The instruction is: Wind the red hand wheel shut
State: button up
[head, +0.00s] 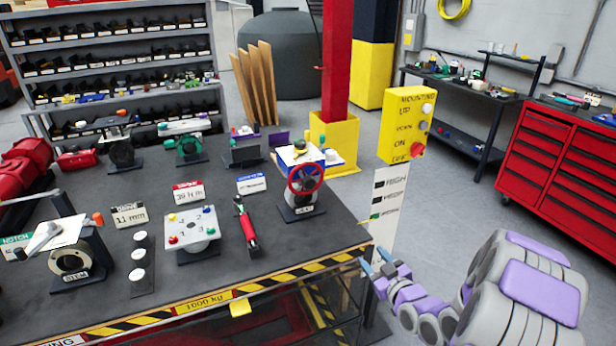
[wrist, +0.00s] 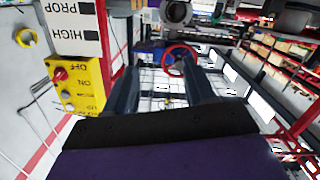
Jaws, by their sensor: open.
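The red hand wheel (head: 305,179) is on a valve with a blue and white top, standing on a dark base near the right end of the workbench. In the wrist view the red wheel (wrist: 181,60) appears sideways, beyond and between the two fingers. My gripper (head: 375,269) is off the bench's right front corner, to the right of and nearer than the wheel, and does not touch it. Its two dark fingers (wrist: 166,85) are apart with nothing between them.
A yellow control box (head: 404,125) on a white post (head: 386,205) stands right of the wheel, close to the bench edge. A red column (head: 337,60) rises behind.

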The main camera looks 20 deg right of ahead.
jog(key=n+p, duration=0.2)
send_near(311, 185)
jog(key=shift+t, duration=0.4)
jog(key=w, duration=0.3)
jog(key=w+a+f, duration=0.1)
jog(key=shift+w+a+b, duration=0.1)
jog(key=shift+w+b, duration=0.05)
jog(key=shift+b, duration=0.25)
jog(key=w+b, duration=0.1)
jog(key=w, duration=0.7)
jog(key=shift+a+r, duration=0.1)
jog(key=shift+w+a, duration=0.35)
jog(key=shift+w, duration=0.2)
